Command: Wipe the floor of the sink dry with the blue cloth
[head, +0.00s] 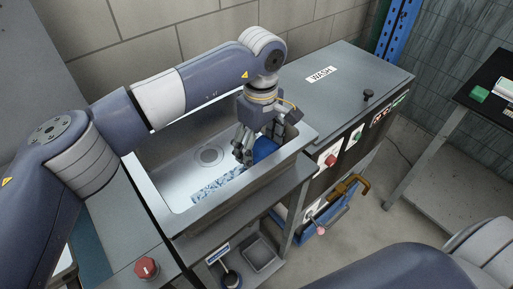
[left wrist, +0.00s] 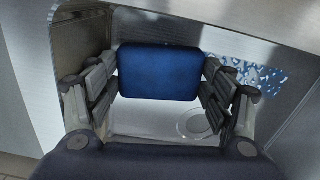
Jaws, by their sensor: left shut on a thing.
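My left gripper (head: 243,153) reaches down into the steel sink (head: 158,203) from above, at its right side. It is shut on the blue cloth (head: 265,148), which shows as a flat dark blue rectangle between the fingers in the left wrist view (left wrist: 158,72). Whether the cloth touches the sink floor I cannot tell. A speckled blue-white wet patch (head: 215,186) lies on the sink floor along the near side, left of the gripper; the left wrist view shows it at the upper right (left wrist: 258,75). My right gripper is not in view.
A round drain (head: 208,156) sits in the sink floor. The sink walls rise around the gripper. A grey machine marked WASH (head: 321,74) stands to the right. A red knob (head: 146,267) is on the counter at front left. A lower shelf holds a dark tray (head: 259,252).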

